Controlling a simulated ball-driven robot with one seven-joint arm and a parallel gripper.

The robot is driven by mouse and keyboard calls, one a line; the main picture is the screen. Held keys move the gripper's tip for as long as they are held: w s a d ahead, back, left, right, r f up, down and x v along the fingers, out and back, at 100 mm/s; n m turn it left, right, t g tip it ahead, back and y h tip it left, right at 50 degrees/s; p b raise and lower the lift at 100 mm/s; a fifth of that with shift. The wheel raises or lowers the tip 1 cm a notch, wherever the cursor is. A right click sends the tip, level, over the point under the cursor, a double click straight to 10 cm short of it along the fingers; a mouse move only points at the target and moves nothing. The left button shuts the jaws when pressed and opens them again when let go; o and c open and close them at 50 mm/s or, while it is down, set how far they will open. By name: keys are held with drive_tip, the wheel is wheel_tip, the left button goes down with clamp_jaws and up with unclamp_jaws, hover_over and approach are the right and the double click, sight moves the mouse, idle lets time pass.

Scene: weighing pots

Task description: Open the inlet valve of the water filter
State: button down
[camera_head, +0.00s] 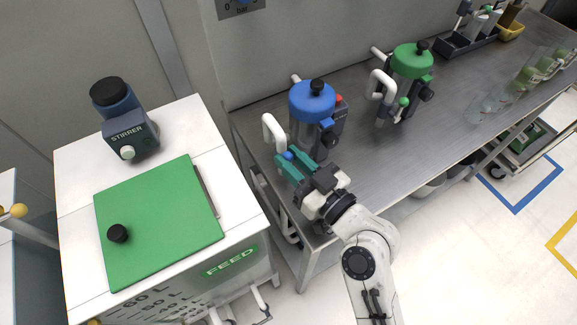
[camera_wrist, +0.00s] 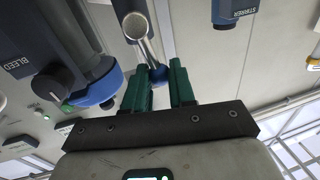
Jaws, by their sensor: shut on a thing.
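The blue-lidded filter (camera_head: 312,103) stands upright on the steel bench in the head view. A white looped pipe (camera_head: 271,130) is on its left side. A small blue valve handle (camera_head: 288,155) is low beside that pipe, between the teal fingers of my gripper (camera_head: 291,163). My gripper is shut on this handle.
A green-lidded filter (camera_head: 411,60) stands to the right on the bench (camera_head: 360,139). A white feed cabinet with a green lid (camera_head: 158,220) and a stirrer (camera_head: 129,125) is left of the bench. In the wrist view, a dark BLEED knob (camera_wrist: 52,82) is close on the left.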

drive_tip(key=shift+w+d+m+t+b, duration=0.15)
drive_tip(key=shift+d+m+b, duration=0.1)
drive_tip(key=shift+m, duration=0.3)
drive_tip(key=shift+w+d+m+t+b, duration=0.1)
drive_tip(key=shift+d+m+t+b, duration=0.1)
drive_tip(key=shift+m, duration=0.35)
drive_tip(key=c, duration=1)
unclamp_jaws()
drive_tip(key=shift+o, duration=0.2)
drive_tip(key=b+v, duration=0.3)
drive_tip(key=v, duration=0.7)
drive_tip(key=shift+s+d, duration=0.25)
drive_tip(key=shift+d, duration=0.05)
